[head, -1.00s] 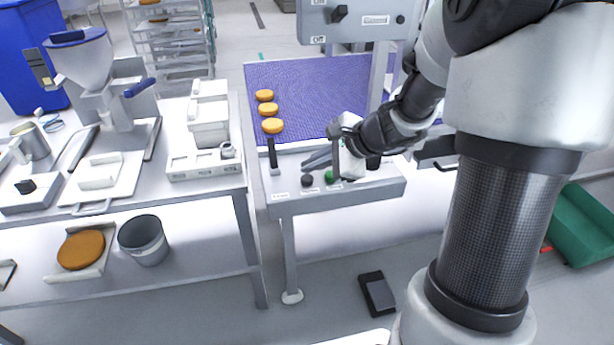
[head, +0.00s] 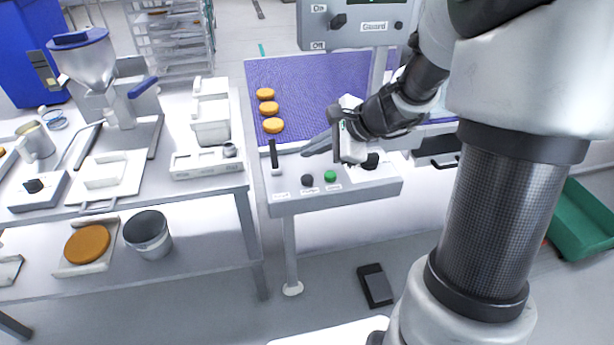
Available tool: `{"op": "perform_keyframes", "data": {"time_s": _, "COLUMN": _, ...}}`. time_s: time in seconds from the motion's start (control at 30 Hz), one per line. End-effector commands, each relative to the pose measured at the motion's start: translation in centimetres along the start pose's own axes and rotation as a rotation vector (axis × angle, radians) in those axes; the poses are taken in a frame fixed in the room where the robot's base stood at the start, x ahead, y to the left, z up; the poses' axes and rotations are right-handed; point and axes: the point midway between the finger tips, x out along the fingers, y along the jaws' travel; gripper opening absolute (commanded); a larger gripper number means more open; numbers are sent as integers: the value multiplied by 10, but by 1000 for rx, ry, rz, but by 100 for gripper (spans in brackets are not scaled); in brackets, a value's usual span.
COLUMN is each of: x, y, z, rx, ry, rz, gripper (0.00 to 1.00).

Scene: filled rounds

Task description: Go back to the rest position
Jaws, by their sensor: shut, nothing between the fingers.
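My gripper (head: 322,146) hangs over the front control panel (head: 290,207) of the conveyor, its dark fingers pointing left. Its jaws are shut with nothing in them. Below it, the green button (head: 330,176) and the black button (head: 307,180) show clear on the panel. A black lever (head: 273,153) stands upright left of the fingers, apart from them. A dark knob (head: 371,161) sits right of the gripper, partly beside my wrist.
Several orange rounds (head: 269,108) lie on the purple belt (head: 300,85). A grey switch box (head: 352,24) stands above the belt. At left is a bench with a hopper machine (head: 88,62) and a white container (head: 211,120). A green crate (head: 585,225) is at right.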

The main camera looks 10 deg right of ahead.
Motion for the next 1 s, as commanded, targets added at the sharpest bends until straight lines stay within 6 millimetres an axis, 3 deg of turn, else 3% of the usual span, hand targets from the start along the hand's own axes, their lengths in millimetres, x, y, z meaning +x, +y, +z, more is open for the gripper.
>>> {"op": "perform_keyframes", "data": {"time_s": 0.4, "x": 0, "y": 0, "z": 0, "rx": -1, "ry": 0, "rz": 1, "gripper": 0}}
{"op": "perform_keyframes", "data": {"time_s": 0.53, "x": -9, "y": 2, "z": 17, "rx": -91, "ry": -3, "rz": 16, "gripper": 0}}
{"op": "perform_keyframes", "data": {"time_s": 0.67, "x": -38, "y": 16, "z": 62, "rx": -384, "ry": 1, "rz": 69, "gripper": 0}}
{"op": "perform_keyframes", "data": {"time_s": 0.8, "x": -86, "y": 49, "z": 110, "rx": -829, "ry": 36, "rz": 156, "gripper": 0}}
{"op": "perform_keyframes", "data": {"time_s": 0.9, "x": -117, "y": 73, "z": 124, "rx": -1095, "ry": 81, "rz": 217, "gripper": 0}}
{"op": "perform_keyframes", "data": {"time_s": 1.0, "x": -140, "y": 99, "z": 120, "rx": -1278, "ry": 134, "rz": 290, "gripper": 0}}
